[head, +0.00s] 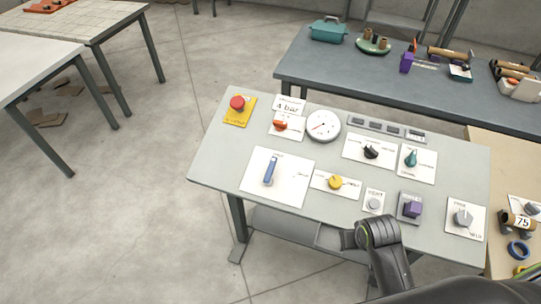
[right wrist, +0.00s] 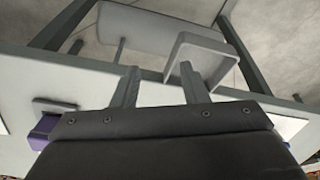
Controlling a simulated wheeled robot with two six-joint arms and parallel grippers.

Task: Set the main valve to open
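The control table (head: 225,160) carries several labelled plates; their print is too small to read surely. A blue lever handle (head: 270,170) on a large white plate at the left front looks like the main valve; it points away from me, tilted slightly right. My right arm reaches in at the table's front edge; in the right wrist view my right gripper (right wrist: 158,80) has its two fingers apart with nothing between them. It is well to the right of the blue lever and apart from it. My left gripper is not in view.
On the table are a red button (head: 237,103), an orange-red knob (head: 281,125), a gauge (head: 323,126), a black knob (head: 371,152), a teal knob (head: 410,158), a yellow knob (head: 335,182), a purple switch (head: 412,208) and a grey knob (head: 463,217).

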